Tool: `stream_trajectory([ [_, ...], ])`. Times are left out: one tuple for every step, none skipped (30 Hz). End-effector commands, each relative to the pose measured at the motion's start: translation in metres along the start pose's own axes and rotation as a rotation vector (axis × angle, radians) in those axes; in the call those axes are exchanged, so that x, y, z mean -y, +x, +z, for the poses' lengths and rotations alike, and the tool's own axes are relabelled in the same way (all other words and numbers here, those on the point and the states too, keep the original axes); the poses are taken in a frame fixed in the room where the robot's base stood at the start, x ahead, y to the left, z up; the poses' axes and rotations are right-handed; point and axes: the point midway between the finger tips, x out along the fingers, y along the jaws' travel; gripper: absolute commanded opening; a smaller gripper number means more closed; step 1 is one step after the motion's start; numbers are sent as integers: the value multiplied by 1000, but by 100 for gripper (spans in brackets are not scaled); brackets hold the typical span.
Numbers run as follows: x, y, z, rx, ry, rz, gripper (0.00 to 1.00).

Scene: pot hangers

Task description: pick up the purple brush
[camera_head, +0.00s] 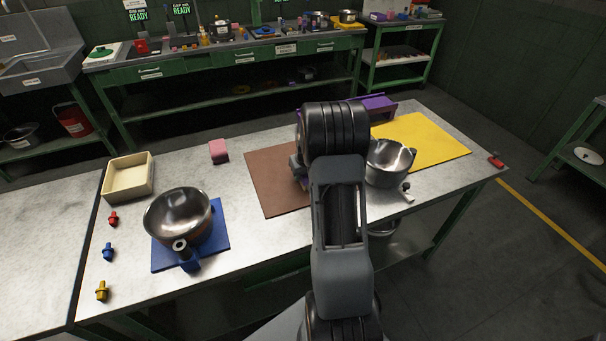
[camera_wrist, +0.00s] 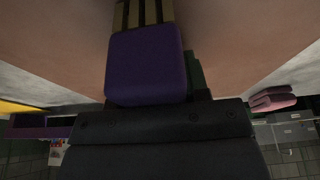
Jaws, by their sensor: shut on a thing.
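The purple brush (camera_wrist: 147,66) fills the middle of the wrist view, with pale tan bristles (camera_wrist: 140,14) at the top edge. My gripper (camera_wrist: 155,97) is shut on the brush body. The brown mat (camera_head: 268,182) lies behind the brush in the wrist view. In the head view my gripper (camera_head: 299,167) is over the right part of that mat, largely hidden by my arm, and the brush is mostly hidden too. I cannot tell whether the brush touches the mat.
A steel pot (camera_head: 388,163) stands right of my arm by the yellow mat (camera_head: 440,138). A purple tray (camera_head: 377,103) lies behind. Bare table lies between.

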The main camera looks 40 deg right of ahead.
Motion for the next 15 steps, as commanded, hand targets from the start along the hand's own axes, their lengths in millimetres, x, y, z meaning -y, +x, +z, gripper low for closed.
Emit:
stream_trajectory([
  [0,0,0,1,0,0,17],
  [0,0,0,1,0,0,17],
  [0,0,0,1,0,0,17],
  [0,-1,0,1,0,0,17],
  [0,-2,0,1,0,0,17],
  [0,-3,-1,1,0,0,17],
  [0,-4,-1,1,0,0,17],
  [0,-6,-2,1,0,0,17],
  [0,-8,-2,1,0,0,17],
  [0,-10,-4,-3,0,0,17],
  [0,-14,-5,-3,-1,0,17],
  [0,-20,-8,-4,-1,0,17],
  [0,-26,-9,-5,0,0,17],
  [0,-32,-11,-5,0,0,17],
  [-1,-40,-11,-6,1,1,17],
])
